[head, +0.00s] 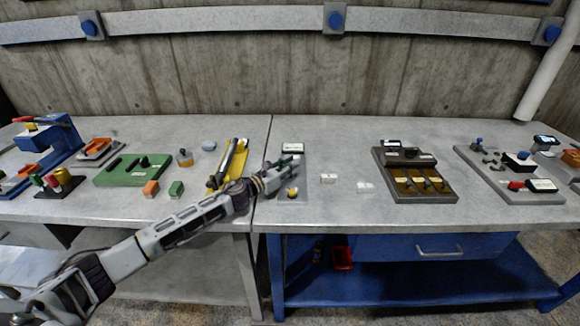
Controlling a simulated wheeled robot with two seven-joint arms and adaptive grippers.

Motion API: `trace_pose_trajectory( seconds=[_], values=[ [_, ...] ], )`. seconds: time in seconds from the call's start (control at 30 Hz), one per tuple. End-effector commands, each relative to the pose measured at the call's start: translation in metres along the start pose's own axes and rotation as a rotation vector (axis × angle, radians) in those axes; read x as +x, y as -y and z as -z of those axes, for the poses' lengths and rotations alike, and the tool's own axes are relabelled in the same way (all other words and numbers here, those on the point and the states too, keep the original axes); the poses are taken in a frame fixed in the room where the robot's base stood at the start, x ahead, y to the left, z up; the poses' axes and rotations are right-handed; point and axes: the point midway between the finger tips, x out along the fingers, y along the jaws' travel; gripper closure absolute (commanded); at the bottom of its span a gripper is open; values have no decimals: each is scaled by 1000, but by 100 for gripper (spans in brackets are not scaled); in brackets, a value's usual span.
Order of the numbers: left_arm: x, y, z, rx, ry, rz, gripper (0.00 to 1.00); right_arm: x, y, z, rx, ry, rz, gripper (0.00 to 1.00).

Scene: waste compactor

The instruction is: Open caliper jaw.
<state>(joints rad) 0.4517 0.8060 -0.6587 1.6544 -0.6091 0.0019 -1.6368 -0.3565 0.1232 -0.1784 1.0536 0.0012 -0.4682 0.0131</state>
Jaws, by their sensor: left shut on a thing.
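A small grey fixture plate (301,190) lies on the bench just right of the seam between the two table tops, and it appears to be the caliper's place. A white label block (293,148) stands at its back and a small yellow knob (292,194) at its front. My left gripper (288,165) reaches over the plate from the left and is shut on a small part there. The gripper covers that part, so the jaw itself and how far it is open cannot be made out. My right gripper is not in view.
A yellow tray with dark-handled tools (229,160) stands just left of the gripper, close to my left arm. A brown slotted box (413,175) stands further right. Bare bench lies between them.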

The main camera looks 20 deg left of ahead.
Motion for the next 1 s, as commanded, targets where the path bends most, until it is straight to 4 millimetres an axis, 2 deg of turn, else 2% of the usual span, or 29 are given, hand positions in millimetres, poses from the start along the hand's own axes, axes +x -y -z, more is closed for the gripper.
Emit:
trace_pose_trajectory(
  seconds=[0.37, 0.77, 0.8, 0.93, 1.0],
  values=[
    [-12, 12, 1, 1, -3, 1, 100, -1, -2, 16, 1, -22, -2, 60],
    [-16, 15, 0, 0, -1, -1, 100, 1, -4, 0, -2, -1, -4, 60],
    [-16, 15, 0, 0, -1, -1, 78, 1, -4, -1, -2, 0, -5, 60],
    [-16, 15, 0, 0, 0, -1, 61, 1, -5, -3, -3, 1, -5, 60],
    [-16, 15, 0, 0, 0, -1, 60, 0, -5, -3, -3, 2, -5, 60]
  ],
)
